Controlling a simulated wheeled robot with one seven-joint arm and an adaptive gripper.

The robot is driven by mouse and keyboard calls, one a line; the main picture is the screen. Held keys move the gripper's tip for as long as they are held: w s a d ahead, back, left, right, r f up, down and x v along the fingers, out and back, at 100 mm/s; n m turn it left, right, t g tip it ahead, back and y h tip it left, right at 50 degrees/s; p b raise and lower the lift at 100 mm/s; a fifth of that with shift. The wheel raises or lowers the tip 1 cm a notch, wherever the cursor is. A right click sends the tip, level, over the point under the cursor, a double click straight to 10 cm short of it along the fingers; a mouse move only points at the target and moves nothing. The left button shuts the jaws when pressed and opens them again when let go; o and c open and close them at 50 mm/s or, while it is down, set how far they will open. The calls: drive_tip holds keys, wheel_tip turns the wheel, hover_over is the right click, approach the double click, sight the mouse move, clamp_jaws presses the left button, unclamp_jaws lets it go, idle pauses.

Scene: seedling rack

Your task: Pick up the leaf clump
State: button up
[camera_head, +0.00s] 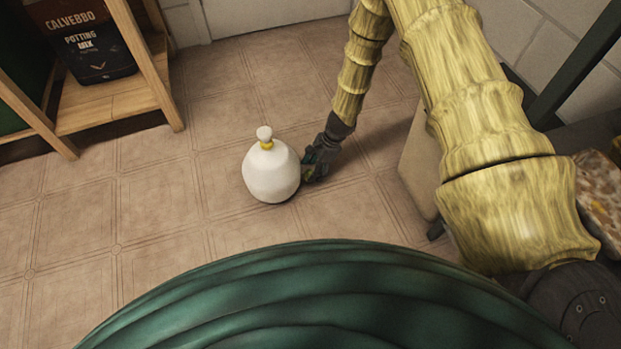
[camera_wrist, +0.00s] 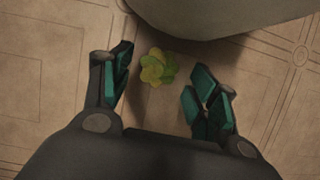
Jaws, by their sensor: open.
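The leaf clump (camera_wrist: 158,67) is a small yellow-green cluster on the tiled floor. In the wrist view it lies between and slightly beyond the tips of my gripper (camera_wrist: 157,82), nearer the left finger. My gripper is open, with dark green finger pads on both sides and nothing held. The clump cannot be made out clearly there, as the gripper and bottle are in the way.
A wooden shelf (camera_head: 110,100) with a potting mix bag (camera_head: 85,38) stands at upper left. Floor at left is clear.

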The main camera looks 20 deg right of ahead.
drive_tip(key=shift+b+x, duration=0.5)
drive_tip(key=shift+x, duration=0.7)
drive_tip(key=c, duration=0.8)
